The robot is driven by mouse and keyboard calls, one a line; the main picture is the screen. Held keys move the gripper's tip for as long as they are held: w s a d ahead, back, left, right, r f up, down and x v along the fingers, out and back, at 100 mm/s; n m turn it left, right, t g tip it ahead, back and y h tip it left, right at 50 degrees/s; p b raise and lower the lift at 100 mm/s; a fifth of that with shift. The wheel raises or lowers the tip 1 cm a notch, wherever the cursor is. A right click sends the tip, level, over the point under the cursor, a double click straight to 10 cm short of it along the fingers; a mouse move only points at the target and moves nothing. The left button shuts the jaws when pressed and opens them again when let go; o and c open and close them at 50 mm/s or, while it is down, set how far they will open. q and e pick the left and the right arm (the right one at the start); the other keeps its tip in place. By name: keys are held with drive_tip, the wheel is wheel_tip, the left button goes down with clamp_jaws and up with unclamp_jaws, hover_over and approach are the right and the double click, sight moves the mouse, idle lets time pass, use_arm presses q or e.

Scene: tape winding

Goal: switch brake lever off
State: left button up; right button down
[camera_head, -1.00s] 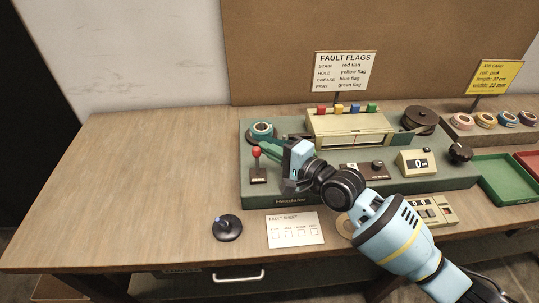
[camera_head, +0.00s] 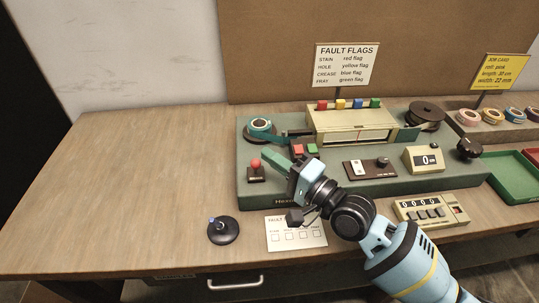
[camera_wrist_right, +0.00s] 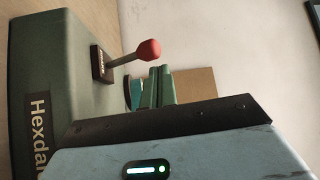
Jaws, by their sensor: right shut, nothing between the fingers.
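The brake lever, a red ball knob (camera_head: 255,164) on a short stem, rises from a dark base plate (camera_head: 257,177) at the left front of the green console. In the right wrist view the red knob (camera_wrist_right: 149,50) and its grey stem show clear of the fingers. My right gripper (camera_head: 270,157) is shut and empty, with its green fingers just to the right of the knob. In the right wrist view the fingertips (camera_wrist_right: 160,85) show together below the knob. I see a gap between knob and fingers there. My left gripper is out of view.
The green console (camera_head: 365,192) carries a tape roll (camera_head: 260,127), red and green buttons, a cream housing with coloured flags, and a counter (camera_head: 423,159). A black round stand (camera_head: 223,230) and the fault sheet (camera_head: 294,240) lie in front. The table's left side is clear.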

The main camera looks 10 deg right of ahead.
drive_tip(key=r+v, duration=0.1)
drive_tip(key=v, duration=0.5)
drive_tip(key=shift+s+d+f+b, duration=0.3)
drive_tip(key=shift+d+f+b, duration=0.05)
drive_tip(key=shift+f, duration=0.2)
